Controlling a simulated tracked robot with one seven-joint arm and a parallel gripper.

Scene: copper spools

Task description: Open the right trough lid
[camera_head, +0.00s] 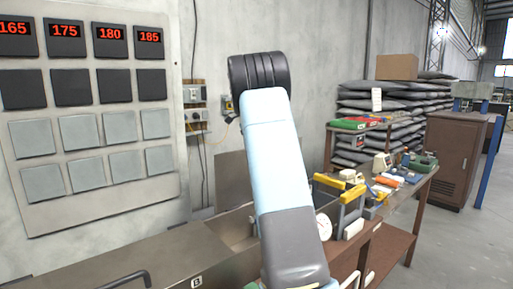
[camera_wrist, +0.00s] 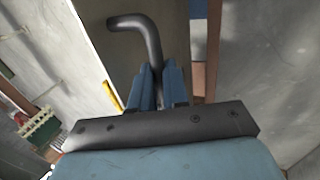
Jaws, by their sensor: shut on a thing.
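In the wrist view, my gripper (camera_wrist: 159,74) is shut on a dark bent handle (camera_wrist: 138,24). The handle stands out from a flat brown-grey panel (camera_wrist: 108,52), which looks like the right trough lid. In the head view, a brown-grey panel (camera_head: 231,178) stands steeply raised against the wall behind my arm, with the trough (camera_head: 238,228) below it showing an open inside. My arm hides the gripper, the handle and part of the panel there. Another lid (camera_head: 172,254) with a dark handle (camera_head: 128,279) lies flat at the lower left, near a "B" label (camera_head: 197,281).
A wall panel (camera_head: 95,205) with red number displays is at the left. Cables and boxes hang on the wall behind my arm. A bench (camera_head: 405,195) at the right holds a yellow-handled caddy (camera_head: 340,190) and tools. Clear floor (camera_head: 450,250) lies at the far right.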

